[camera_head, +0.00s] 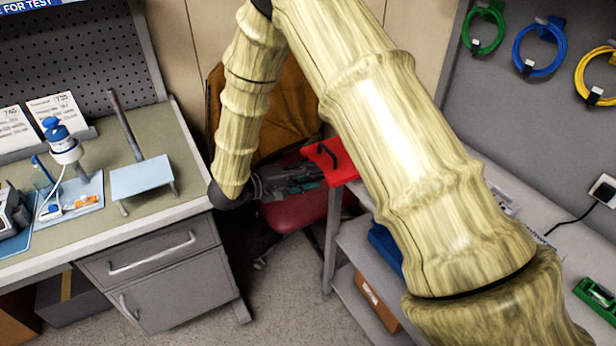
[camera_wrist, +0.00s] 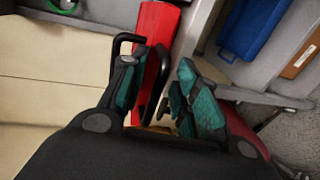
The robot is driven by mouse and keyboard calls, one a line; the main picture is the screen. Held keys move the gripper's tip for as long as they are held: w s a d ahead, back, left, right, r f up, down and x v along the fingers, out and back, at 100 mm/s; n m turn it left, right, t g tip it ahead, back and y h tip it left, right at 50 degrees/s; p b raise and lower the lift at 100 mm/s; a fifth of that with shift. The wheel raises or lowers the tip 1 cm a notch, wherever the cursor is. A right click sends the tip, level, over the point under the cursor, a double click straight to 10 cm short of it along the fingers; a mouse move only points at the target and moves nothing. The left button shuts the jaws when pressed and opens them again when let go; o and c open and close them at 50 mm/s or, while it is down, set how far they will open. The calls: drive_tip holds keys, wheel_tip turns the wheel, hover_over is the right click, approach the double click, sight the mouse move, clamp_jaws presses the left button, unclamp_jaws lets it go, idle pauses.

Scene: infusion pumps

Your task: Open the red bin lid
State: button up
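The red bin lid (camera_head: 345,171) is at the left end of the right-hand bench, with a black arched handle (camera_head: 331,151) on it. My arm hides what lies to its right. In the wrist view the red lid (camera_wrist: 157,22) runs from the top down to between my fingers. My gripper (camera_head: 318,178) is just left of the lid. In the wrist view my gripper (camera_wrist: 162,92) has its teal-padded fingers spread apart.
The right bench's lower shelves hold a blue bin (camera_head: 384,246) and a cardboard box (camera_head: 376,299). A red chair (camera_head: 290,212) stands below my gripper. The left workbench (camera_head: 175,195) holds a small light-blue stand (camera_head: 143,178).

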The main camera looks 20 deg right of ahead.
drive_tip(key=v, duration=1.2)
idle(0.3)
